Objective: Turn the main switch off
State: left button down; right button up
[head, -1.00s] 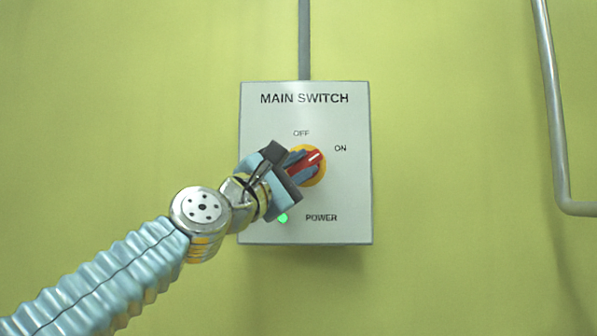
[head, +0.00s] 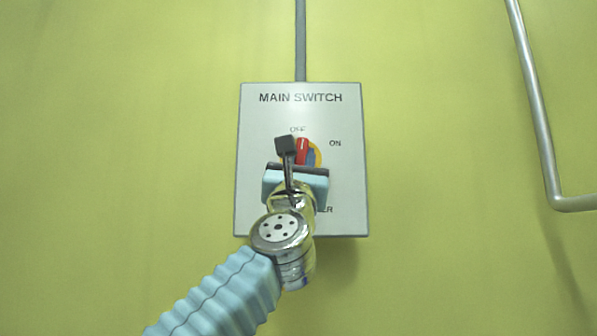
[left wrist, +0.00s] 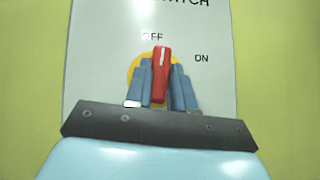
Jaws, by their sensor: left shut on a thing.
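The main switch box (head: 345,190) is a pale grey panel on the wall, labelled MAIN SWITCH, with OFF above the dial and ON to its upper right. Its red handle (head: 303,150) sits on a yellow disc (head: 319,156) and its white mark points up at OFF. In the left wrist view the red handle (left wrist: 161,75) stands nearly upright below OFF. My left gripper (left wrist: 161,88) is shut on the handle, one blue finger on each side. In the head view my left gripper (head: 306,158) covers the lower dial and the power lamp. My right gripper is not in view.
A grey conduit (head: 300,40) runs up from the box. A metal pipe (head: 536,100) bends along the wall at the right. The yellow-green wall (head: 120,120) around the box is otherwise clear.

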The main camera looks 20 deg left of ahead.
pick_arm(q)
jog(key=n+y, duration=0.2)
jog(key=shift+d+f+n+g+y, duration=0.1)
jog(key=shift+d+n+g+y, duration=0.05)
jog(key=shift+n+g+y, duration=0.2)
jog(key=shift+n+y, duration=0.45)
jog(key=shift+n, duration=0.1)
jog(key=c, duration=1)
grip_release()
jog(key=shift+o, duration=0.2)
jog(key=b+v, duration=0.9)
jog(key=v, duration=0.4)
jog(key=shift+s+f, duration=0.2)
jog(key=shift+s, duration=0.05)
jog(key=shift+d, duration=0.1)
